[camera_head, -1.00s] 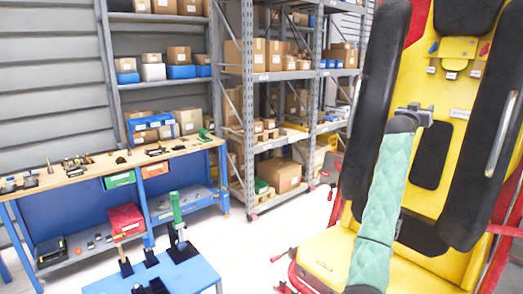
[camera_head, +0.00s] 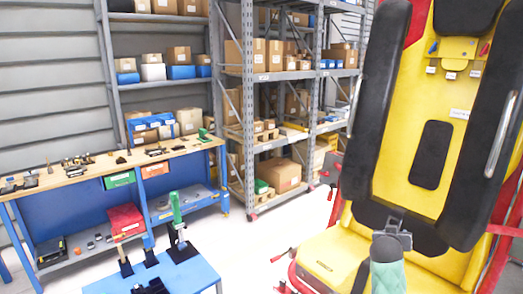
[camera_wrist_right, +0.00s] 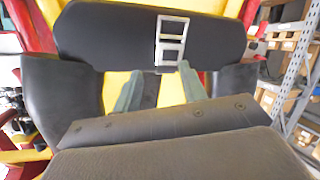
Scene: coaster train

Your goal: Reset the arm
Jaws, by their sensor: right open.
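My right gripper (camera_head: 391,238) is low in the head view, in front of the seat of the yellow and red coaster seat (camera_head: 403,140). Only its wrist end and part of the green-sleeved arm show there. In the right wrist view its two greenish fingers (camera_wrist_right: 157,88) stand apart with nothing between them. Beyond them are a black pad (camera_wrist_right: 105,35) and a metal buckle (camera_wrist_right: 171,42); I see no contact with either. My left gripper is not in view.
Black padded restraints (camera_head: 375,110) flank the seat back. A blue stand (camera_head: 180,272) with a green-handled tool (camera_head: 176,207) is at the lower middle. A workbench (camera_head: 110,168) and shelving (camera_head: 248,110) stand behind. White floor between is clear.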

